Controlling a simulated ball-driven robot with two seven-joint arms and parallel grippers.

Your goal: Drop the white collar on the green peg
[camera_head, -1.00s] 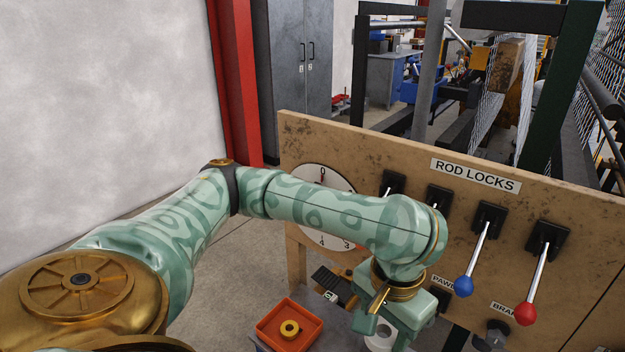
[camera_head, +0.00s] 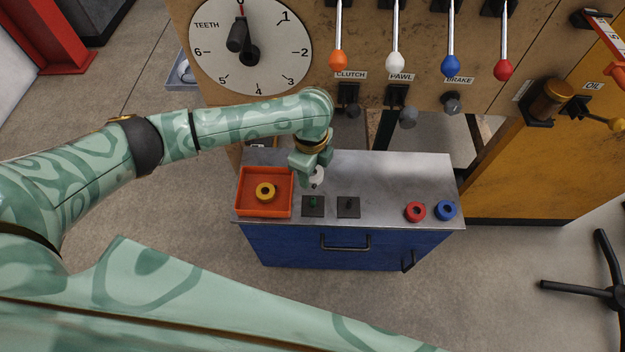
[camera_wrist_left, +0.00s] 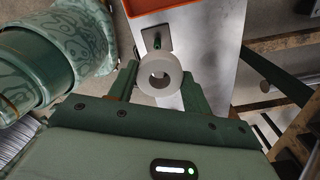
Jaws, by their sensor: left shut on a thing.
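My left gripper (camera_head: 315,171) is over the grey bench top, near its back left part. It is shut on the white collar (camera_head: 318,178), a thick ring. In the left wrist view the white collar (camera_wrist_left: 160,74) sits between the two fingers (camera_wrist_left: 159,82), its hole facing the camera. The green peg (camera_head: 313,203) stands upright on a dark square plate, just in front of the collar in the head view. In the wrist view the green peg (camera_wrist_left: 156,41) shows beyond the collar, apart from it and uncovered. My right gripper is not in view.
A red collar (camera_head: 415,211) and a blue collar (camera_head: 445,210) lie further right. A lever panel (camera_head: 420,88) rises behind the bench (camera_head: 385,175).

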